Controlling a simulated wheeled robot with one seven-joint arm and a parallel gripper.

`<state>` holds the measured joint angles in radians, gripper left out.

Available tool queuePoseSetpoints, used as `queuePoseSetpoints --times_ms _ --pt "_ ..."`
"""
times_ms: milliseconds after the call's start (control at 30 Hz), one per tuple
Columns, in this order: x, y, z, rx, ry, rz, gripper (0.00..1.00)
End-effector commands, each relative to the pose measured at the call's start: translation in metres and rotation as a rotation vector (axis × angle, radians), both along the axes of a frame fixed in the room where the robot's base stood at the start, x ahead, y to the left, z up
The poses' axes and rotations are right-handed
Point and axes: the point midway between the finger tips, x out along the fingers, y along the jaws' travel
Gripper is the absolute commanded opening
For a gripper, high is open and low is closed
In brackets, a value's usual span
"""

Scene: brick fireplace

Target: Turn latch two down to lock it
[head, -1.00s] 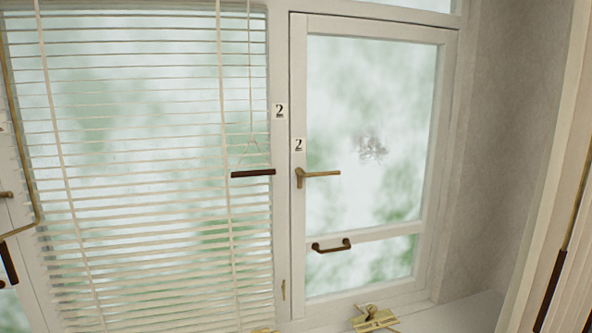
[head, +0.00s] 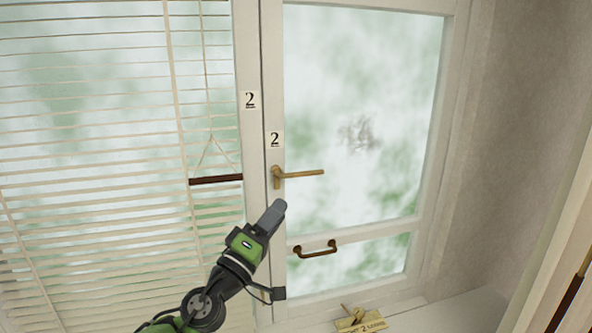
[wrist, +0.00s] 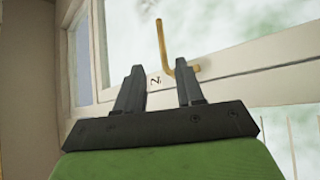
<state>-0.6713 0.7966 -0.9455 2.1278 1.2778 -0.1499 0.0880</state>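Latch two is a brass handle (head: 302,174) on the left stile of the right-hand window, below a "2" label (head: 274,139). Its lever lies level and points right. In the wrist view the latch (wrist: 163,45) shows beyond my fingertips, with a "2" label beside it. My gripper (head: 279,206) is just below the latch in the head view, apart from it. In the wrist view my gripper (wrist: 160,75) has its two fingers apart with nothing between them.
A dark bronze pull handle (head: 315,249) sits on the window's lower rail. A brass tag or clip (head: 360,320) lies on the sill. A wall (head: 510,130) stands to the right.

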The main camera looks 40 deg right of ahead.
Motion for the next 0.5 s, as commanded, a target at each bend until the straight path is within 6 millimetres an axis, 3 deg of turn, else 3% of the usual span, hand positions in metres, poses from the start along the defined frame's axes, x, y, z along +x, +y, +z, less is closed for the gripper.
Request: queuePoseSetpoints --times_ms 300,500 --pt "0.012 -0.075 0.036 0.001 -0.003 -0.005 0.38" --pt "0.020 -0.110 0.050 0.002 0.000 -0.005 0.38"
